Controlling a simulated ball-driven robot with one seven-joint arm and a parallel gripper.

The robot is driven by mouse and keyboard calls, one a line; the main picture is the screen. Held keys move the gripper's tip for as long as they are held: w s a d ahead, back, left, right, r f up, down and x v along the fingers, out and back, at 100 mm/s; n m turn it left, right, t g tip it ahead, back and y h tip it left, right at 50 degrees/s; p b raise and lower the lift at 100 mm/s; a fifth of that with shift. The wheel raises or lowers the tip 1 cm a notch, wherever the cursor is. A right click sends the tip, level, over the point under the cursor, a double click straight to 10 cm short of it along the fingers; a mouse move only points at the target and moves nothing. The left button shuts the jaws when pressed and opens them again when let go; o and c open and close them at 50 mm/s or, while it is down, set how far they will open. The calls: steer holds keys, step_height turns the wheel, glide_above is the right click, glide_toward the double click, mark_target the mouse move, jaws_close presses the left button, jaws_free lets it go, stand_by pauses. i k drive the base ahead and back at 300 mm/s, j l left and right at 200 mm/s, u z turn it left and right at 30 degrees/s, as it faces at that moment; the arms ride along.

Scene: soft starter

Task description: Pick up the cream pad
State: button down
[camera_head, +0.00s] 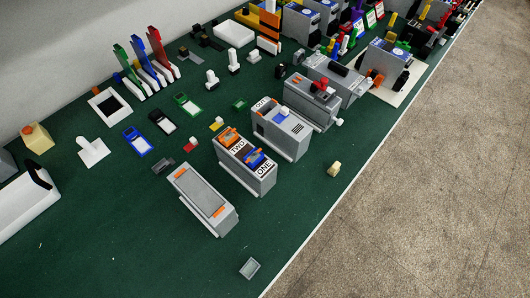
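A small cream block (334,169) lies alone on the green bench top, close to the bench's right edge; it may be the cream pad. A larger cream-yellow block with an orange part (38,138) stands at the far left, near the wall. I cannot tell for sure which of these is the pad. My gripper is not in view, and nothing is seen touching either block.
Grey housings stand in a diagonal row: a plain one (203,198), one marked TWO and ONE (246,165), and others behind. A small grey tray (250,268) lies near the front edge. The green bench (130,240) is bare at front left.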

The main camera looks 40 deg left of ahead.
mark_target(335, 169)
steer(key=i+l+u, duration=0.1)
steer(key=l, duration=0.2)
steer(key=i+l+u, duration=0.1)
steer(key=i+l, duration=0.15)
steer(key=i+l+u, duration=0.1)
steer(key=l, duration=0.3)
steer(key=i+l+u, duration=0.1)
steer(key=l, duration=0.25)
steer(key=i+l+u, duration=0.1)
steer(key=l, duration=0.25)
steer(key=i+l+u, duration=0.1)
steer(key=l, duration=0.3)
steer(key=i, duration=0.1)
